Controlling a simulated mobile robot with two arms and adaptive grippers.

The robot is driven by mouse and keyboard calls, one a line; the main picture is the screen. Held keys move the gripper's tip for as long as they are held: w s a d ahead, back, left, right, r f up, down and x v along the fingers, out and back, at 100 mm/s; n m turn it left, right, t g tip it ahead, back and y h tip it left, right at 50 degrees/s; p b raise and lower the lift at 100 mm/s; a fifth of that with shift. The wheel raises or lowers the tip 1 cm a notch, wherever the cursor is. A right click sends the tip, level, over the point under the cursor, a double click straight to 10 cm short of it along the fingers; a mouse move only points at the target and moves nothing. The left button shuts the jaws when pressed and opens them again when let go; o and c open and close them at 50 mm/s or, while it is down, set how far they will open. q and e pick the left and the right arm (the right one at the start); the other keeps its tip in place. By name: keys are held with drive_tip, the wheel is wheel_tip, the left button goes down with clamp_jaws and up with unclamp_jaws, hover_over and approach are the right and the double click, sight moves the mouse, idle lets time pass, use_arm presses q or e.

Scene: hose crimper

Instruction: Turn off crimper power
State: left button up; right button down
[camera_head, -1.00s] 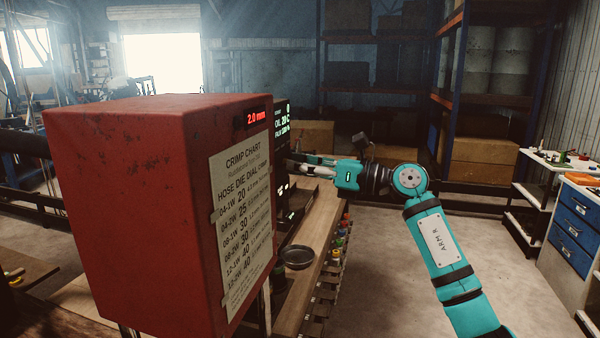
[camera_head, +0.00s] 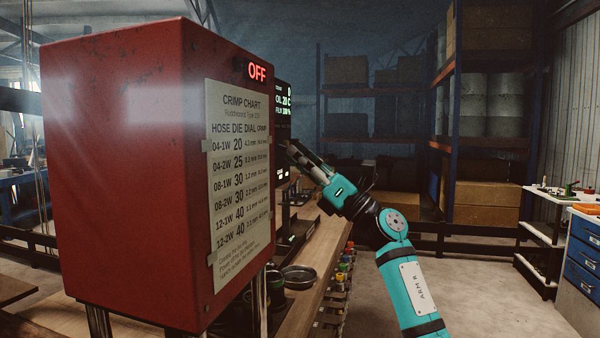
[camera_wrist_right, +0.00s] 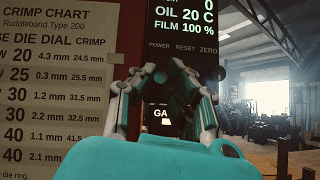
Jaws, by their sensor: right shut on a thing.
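The red crimper (camera_head: 125,180) stands at the left in the head view, with a crimp chart (camera_head: 240,170) on its face. Its red display (camera_head: 256,72) reads OFF. A dark control panel (camera_head: 283,105) beside it shows oil and film readings; in the right wrist view this panel (camera_wrist_right: 183,30) has POWER, RESET and ZERO labels under the readings. My right gripper (camera_head: 292,148) is at the panel's lower part, its fingers close together. In the right wrist view the fingers (camera_wrist_right: 172,78) reach up below the POWER and RESET labels; what they hold is hidden. My left gripper is out of view.
A wooden bench (camera_head: 315,275) runs beside the crimper, with a round metal dish (camera_head: 297,277) on it. Shelving with boxes (camera_head: 485,155) stands behind. A blue drawer cabinet (camera_head: 583,245) is at the right. The floor between is clear.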

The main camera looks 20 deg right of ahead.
idle(0.3)
drive_tip(key=c, duration=1.4)
unclamp_jaws()
drive_tip(key=v, duration=1.2)
drive_tip(key=shift+w+d+f, duration=0.1)
drive_tip(key=shift+f, duration=0.05)
